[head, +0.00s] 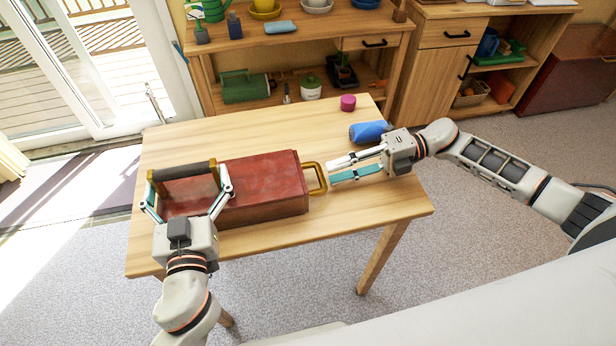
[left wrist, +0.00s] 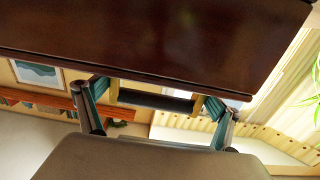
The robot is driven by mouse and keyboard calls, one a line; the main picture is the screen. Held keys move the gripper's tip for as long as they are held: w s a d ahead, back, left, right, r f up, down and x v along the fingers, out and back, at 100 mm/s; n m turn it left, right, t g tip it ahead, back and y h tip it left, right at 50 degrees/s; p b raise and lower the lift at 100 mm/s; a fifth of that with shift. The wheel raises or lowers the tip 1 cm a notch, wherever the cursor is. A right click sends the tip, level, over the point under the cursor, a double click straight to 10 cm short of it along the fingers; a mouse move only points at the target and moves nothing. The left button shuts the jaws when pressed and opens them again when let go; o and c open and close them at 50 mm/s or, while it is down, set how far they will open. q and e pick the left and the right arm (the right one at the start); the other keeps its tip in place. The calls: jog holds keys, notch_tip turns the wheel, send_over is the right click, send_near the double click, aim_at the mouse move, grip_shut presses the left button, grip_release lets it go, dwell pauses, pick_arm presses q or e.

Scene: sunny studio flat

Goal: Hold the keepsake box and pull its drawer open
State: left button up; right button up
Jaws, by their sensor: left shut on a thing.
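The red-brown keepsake box (head: 262,188) lies on the wooden table (head: 375,215). A dark bar handle (head: 184,171) with brass-coloured ends stands at its left part. My left gripper (head: 188,190) is shut on this bar handle, one finger at each end; the handle also shows in the left wrist view (left wrist: 155,101). A brass pull (head: 319,178) sticks out from the box's right end; I see no clear drawer gap there. My right gripper (head: 331,171) is open and empty, its fingertips just right of the pull. I cannot tell if they touch it.
A blue cylinder-like thing (head: 368,132) lies behind my right gripper, and a magenta piece (head: 348,102) stands at the table's back edge. The table's front right is clear. A shelf unit (head: 310,30) with pots stands behind.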

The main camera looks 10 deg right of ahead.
aim_at(321, 175)
jog(key=shift+a+f, duration=0.25)
jog(key=shift+a, duration=0.9)
jog(key=shift+a+f, duration=0.2)
jog(key=shift+a, duration=0.95)
grip_shut()
